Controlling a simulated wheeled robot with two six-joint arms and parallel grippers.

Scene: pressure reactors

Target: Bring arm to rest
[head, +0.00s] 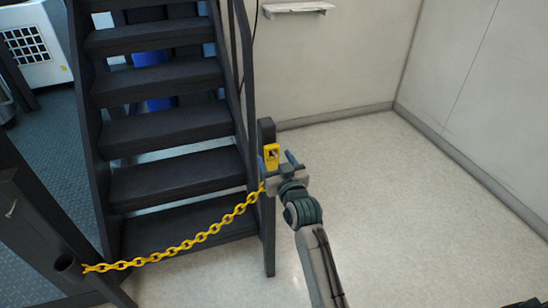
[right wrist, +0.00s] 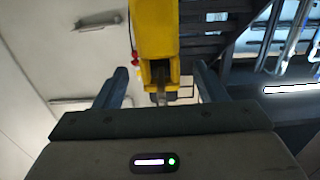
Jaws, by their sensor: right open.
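My right gripper (head: 277,160) is in front of the dark post at the right foot of the stairs in the head view. Its two fingers stand apart on either side of a yellow latch piece (head: 271,155). In the right wrist view the open fingers (right wrist: 162,90) flank the lower end of the yellow piece (right wrist: 154,35), with visible gaps on both sides. A yellow chain (head: 190,243) hangs across the foot of the stairs, from the left post to near my right gripper. My left gripper is not in view.
Dark metal stairs (head: 170,130) with a handrail rise at the left. Pale floor (head: 400,200) lies clear to the right, up to the walls. A small white ledge (head: 297,8) is on the back wall. A white machine (head: 35,45) stands at the far left.

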